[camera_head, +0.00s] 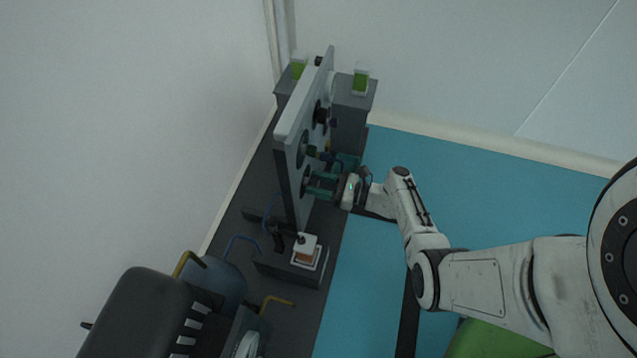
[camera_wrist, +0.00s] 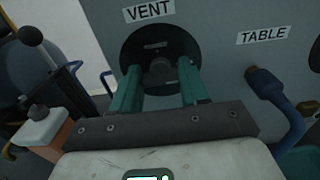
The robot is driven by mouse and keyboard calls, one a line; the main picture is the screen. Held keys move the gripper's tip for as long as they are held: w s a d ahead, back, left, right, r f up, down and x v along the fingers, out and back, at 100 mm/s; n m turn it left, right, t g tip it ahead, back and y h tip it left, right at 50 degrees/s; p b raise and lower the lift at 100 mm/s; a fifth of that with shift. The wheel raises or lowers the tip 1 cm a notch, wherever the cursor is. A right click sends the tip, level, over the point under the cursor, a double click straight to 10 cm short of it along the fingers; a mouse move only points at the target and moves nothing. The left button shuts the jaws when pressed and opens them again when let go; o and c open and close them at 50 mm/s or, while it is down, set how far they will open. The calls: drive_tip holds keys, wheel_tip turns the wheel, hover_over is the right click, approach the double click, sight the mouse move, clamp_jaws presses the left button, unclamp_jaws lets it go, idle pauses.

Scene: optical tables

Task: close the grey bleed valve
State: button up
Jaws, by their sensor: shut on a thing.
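The grey bleed valve shows in the wrist view as a dark grey knob (camera_wrist: 158,70) at the centre of a round black plate (camera_wrist: 160,40), under a label that reads VENT (camera_wrist: 149,10). The plate is on an upright grey panel (camera_wrist: 222,68). My gripper (camera_wrist: 159,82) has its two green fingers on the left and right of the knob and is shut on it. In the head view my gripper (camera_head: 318,185) reaches the lower part of the panel (camera_head: 292,150) from the right. The fingers partly hide the plate, and the knob's turn angle is hard to tell.
A blue pipe with a brass end (camera_wrist: 284,100) is close on the right, under a TABLE label (camera_wrist: 263,33). A black lever on a white block (camera_wrist: 45,122) stands at left. In the head view, open blue floor (camera_head: 460,195) lies right of the panel.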

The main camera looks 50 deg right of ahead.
drive_tip(key=shift+s+a+f+n+b, duration=0.15)
drive_tip(key=shift+n+b, duration=1.55)
drive_tip(key=shift+n, duration=2.8)
drive_tip(key=shift+w+f+n+b, duration=0.1)
drive_tip(key=shift+n+b, duration=1.6)
drive_tip(key=shift+n, duration=2.8)
drive_tip(key=o, duration=1.1)
drive_tip(key=shift+r, duration=0.1)
drive_tip(key=shift+c, duration=0.2)
drive_tip(key=shift+s, duration=0.1)
drive_tip(key=p+v, duration=0.2)
drive_tip(key=v, duration=0.8)
drive_tip(key=shift+s+p, duration=0.3)
